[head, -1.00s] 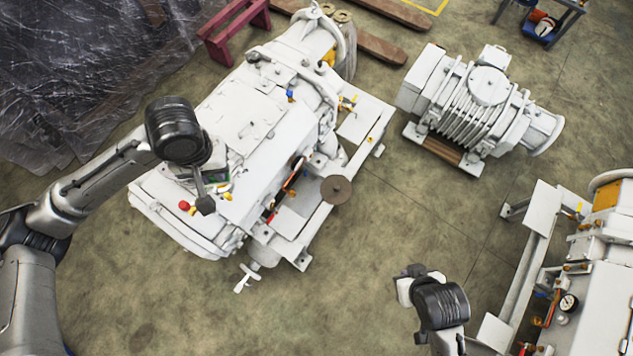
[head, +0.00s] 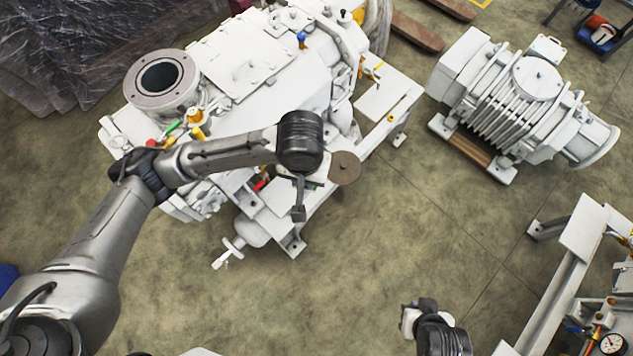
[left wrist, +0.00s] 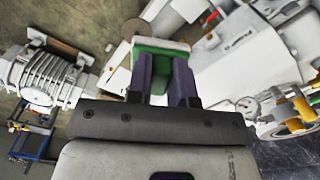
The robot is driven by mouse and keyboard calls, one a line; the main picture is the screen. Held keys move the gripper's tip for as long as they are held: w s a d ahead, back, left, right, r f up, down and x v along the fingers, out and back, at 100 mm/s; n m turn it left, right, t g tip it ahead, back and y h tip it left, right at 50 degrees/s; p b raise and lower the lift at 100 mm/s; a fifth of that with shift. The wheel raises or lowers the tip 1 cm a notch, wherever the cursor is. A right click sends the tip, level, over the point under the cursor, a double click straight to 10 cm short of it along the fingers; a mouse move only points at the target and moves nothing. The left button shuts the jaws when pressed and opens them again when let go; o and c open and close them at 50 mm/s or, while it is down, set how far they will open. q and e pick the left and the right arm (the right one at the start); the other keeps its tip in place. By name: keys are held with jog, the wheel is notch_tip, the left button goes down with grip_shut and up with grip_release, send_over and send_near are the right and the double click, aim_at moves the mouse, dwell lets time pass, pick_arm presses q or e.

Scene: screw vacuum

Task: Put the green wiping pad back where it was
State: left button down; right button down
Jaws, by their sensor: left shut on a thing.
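The green wiping pad (left wrist: 160,48) shows in the left wrist view, with a pale layer along its far edge. My left gripper (left wrist: 160,75) is shut on it between two dark purple fingers. In the head view my left gripper (head: 298,205) is over the front right part of the large white vacuum machine (head: 250,60); the pad is not clearly visible there. My right gripper (head: 408,318) is low in the head view over the floor, and its fingers are too unclear to read.
A round open flange (head: 160,80) stands on the machine, with coloured handles (head: 185,128) beside it. A brown disc (head: 344,168) is close to my left gripper. A ribbed white pump (head: 520,95) stands at right. The middle floor (head: 400,220) is clear.

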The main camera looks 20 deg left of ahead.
pick_arm(q)
jog(key=w+d+f+n+b, duration=0.1)
jog(key=w+d+f+b, duration=0.15)
jog(key=f+b, duration=0.75)
jog(key=w+d+f+n+b, duration=0.1)
jog(key=d+f+b, duration=0.25)
jog(key=f, duration=1.15)
jog(key=w+d+f+n+b, duration=0.1)
jog(key=w+d+f+b, duration=0.15)
jog(key=f+b, duration=0.75)
jog(key=w+a+f+b, duration=0.1)
jog(key=a+f, duration=0.2)
jog(key=f, duration=0.1)
jog(key=w+a+f+b, duration=0.1)
jog(key=w+a+f, duration=0.1)
jog(key=a+f, duration=0.2)
jog(key=w+a+f+b, duration=0.1)
jog(key=w+a+f, duration=0.1)
jog(key=f, duration=0.4)
jog(key=shift+w+a+f, duration=0.1)
jog(key=shift+a, duration=0.7)
jog(key=shift+w+a+f+b, duration=0.2)
jog(key=shift+a+f+b, duration=0.1)
jog(key=shift+a, duration=0.25)
notch_tip(320, 180, down, 4)
jog(key=b, duration=0.3)
jog(key=shift+r, duration=0.1)
